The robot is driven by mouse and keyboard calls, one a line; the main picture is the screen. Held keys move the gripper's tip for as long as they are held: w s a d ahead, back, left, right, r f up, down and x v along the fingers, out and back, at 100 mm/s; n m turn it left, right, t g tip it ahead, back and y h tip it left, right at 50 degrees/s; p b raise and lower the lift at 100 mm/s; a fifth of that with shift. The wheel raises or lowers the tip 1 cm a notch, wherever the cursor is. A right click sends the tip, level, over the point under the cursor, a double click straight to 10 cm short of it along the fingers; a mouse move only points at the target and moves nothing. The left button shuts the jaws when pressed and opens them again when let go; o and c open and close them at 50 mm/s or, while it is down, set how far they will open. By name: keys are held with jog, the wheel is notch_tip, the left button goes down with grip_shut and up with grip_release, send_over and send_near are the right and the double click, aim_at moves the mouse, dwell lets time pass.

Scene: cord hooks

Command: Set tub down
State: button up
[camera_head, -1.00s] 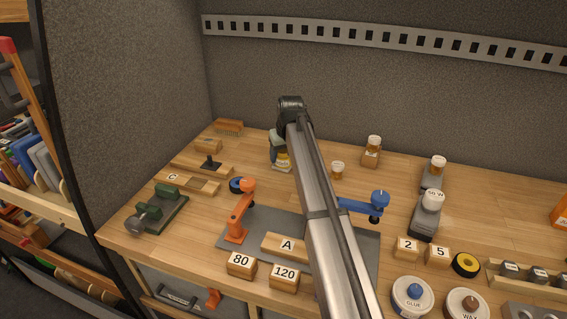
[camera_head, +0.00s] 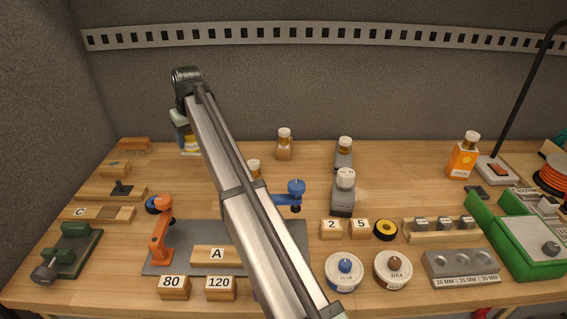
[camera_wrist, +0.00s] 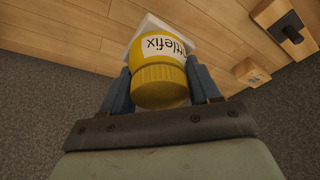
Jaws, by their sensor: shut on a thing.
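A yellow tub with a white label and ribbed lid (camera_wrist: 160,84) is between the two blue fingers of my gripper (camera_wrist: 161,90) in the wrist view. My gripper is shut on its sides. A white square pad (camera_wrist: 133,44) shows behind the tub's far end. In the head view the tub (camera_head: 191,141) is at the back left of the bench, upright, over or on the white pad (camera_head: 191,154). I cannot tell whether its base touches the pad. My gripper (camera_head: 185,138) is partly hidden by my arm.
Amber jars (camera_head: 285,143) stand to the right. An orange clamp (camera_head: 162,230) and a grey mat (camera_head: 195,233) are nearer the front. Bare wood surrounds the pad.

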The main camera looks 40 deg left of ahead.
jog(key=w+d+m, duration=0.1)
jog(key=w+d, duration=0.2)
jog(key=w, duration=0.4)
jog(key=w+d+r+m, duration=0.1)
jog(key=w+d, duration=0.3)
jog(key=w, duration=0.3)
jog(key=w+d+m, duration=0.1)
jog(key=w+d, duration=0.2)
jog(key=w, duration=0.4)
jog(key=w+d+r+m+t, duration=0.1)
jog(key=w+d+m, duration=0.1)
jog(key=w+d, duration=0.8)
jog(key=w+d+r+m+t, duration=0.1)
jog(key=w+d, duration=0.6)
jog(key=d, duration=0.6)
jog(key=w+d+m+h, duration=0.1)
jog(key=d+m, duration=0.1)
jog(key=d, duration=1.3)
jog(key=s+d+f, duration=0.3)
jog(key=s, duration=0.2)
jog(key=shift+w+f, duration=0.15)
jog(key=shift+f, duration=4.7)
jog(key=shift+f, duration=0.15)
